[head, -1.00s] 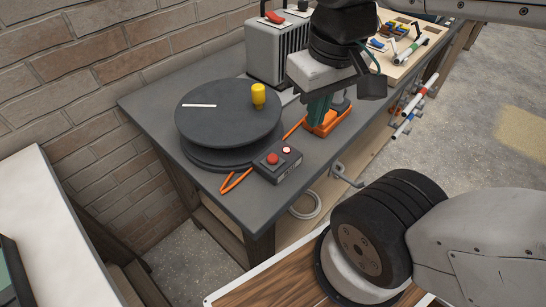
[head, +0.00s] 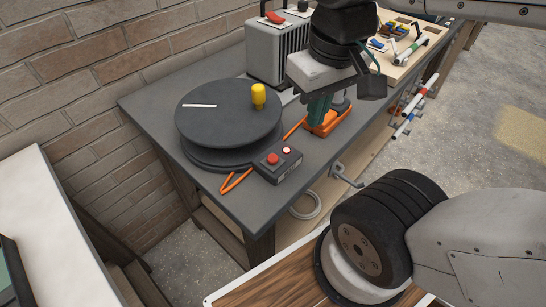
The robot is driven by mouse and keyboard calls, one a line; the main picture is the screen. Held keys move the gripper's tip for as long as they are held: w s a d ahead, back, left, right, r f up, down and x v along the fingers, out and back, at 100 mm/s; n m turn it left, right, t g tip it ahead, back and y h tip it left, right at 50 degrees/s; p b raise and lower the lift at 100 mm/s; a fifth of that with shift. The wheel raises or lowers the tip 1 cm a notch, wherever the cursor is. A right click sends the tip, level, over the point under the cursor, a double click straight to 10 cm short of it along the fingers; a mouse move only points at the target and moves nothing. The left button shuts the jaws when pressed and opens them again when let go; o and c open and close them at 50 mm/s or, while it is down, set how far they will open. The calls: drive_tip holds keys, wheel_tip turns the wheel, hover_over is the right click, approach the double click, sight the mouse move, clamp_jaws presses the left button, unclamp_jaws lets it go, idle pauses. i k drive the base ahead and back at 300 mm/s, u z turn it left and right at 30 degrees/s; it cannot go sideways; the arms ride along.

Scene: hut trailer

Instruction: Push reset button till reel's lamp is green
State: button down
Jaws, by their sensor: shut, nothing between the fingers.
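The reel (head: 228,112) is a dark round drum with a yellow knob (head: 258,96) and a white stripe on top, lying on the grey bench. A small dark control box (head: 279,174) sits at the bench's front edge, beside the reel. It has a red button (head: 272,159) and, to its right, a small round lamp (head: 286,151) that looks pale with a reddish tint, not green. My gripper (head: 372,86) is shut and empty, behind and to the right of the box in the picture, apart from the button. Its fingertips are hard to make out.
A green and orange tool (head: 324,118) stands on the bench behind the box, partly hidden by my arm. A grey finned unit (head: 277,52) stands at the back. A brick wall (head: 80,60) runs along the left.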

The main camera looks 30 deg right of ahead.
sight(272, 159)
drive_tip(key=z, duration=0.3)
drive_tip(key=k, duration=1)
drive_tip(key=u, duration=0.2)
